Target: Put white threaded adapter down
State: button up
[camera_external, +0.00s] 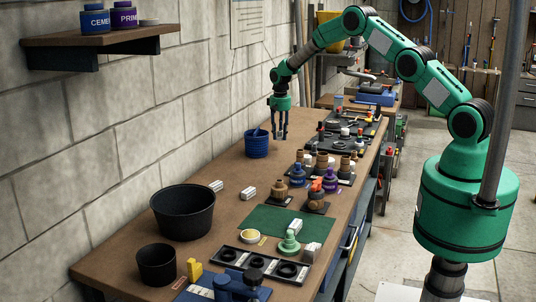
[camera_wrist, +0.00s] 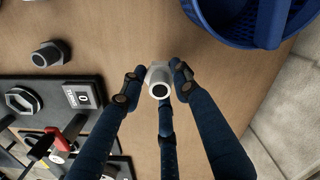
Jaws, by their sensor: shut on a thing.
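The white threaded adapter (camera_wrist: 159,80) shows in the wrist view between the fingers of my gripper (camera_wrist: 157,88). It is a pale, short fitting with a dark round opening facing the camera. The fingers are shut on it, above the brown bench top (camera_wrist: 130,40). In the external view my gripper (camera_external: 279,131) points down over the bench, just right of the blue bucket (camera_external: 257,146). The adapter is too small to make out there. The gap between it and the bench cannot be told exactly.
The blue bucket's rim also shows in the wrist view (camera_wrist: 226,36), close to the upper right. A grey fitting (camera_wrist: 48,54) stands on the bench at left, above a black tray (camera_wrist: 40,88). Brown and purple fittings (camera_external: 331,181) stand nearer the camera. Bare bench lies around my gripper.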

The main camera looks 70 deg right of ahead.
jog(key=shift+w+d+f, duration=0.1)
jog(key=shift+w+d, duration=0.5)
jog(key=shift+w, duration=0.65)
jog(key=shift+w+d+f, duration=0.15)
jog(key=shift+w+d, duration=0.4)
jog(key=shift+w, duration=0.7)
jog(key=shift+w+d+f, duration=0.1)
jog(key=shift+w+d, duration=0.5)
jog(key=shift+w, duration=0.65)
jog(key=shift+f, duration=1.75)
jog(key=shift+f, duration=0.2)
jog(key=o, duration=1.1)
jog(key=shift+o, duration=0.2)
jog(key=shift+r, duration=0.15)
notch_tip(320, 180, up, 12)
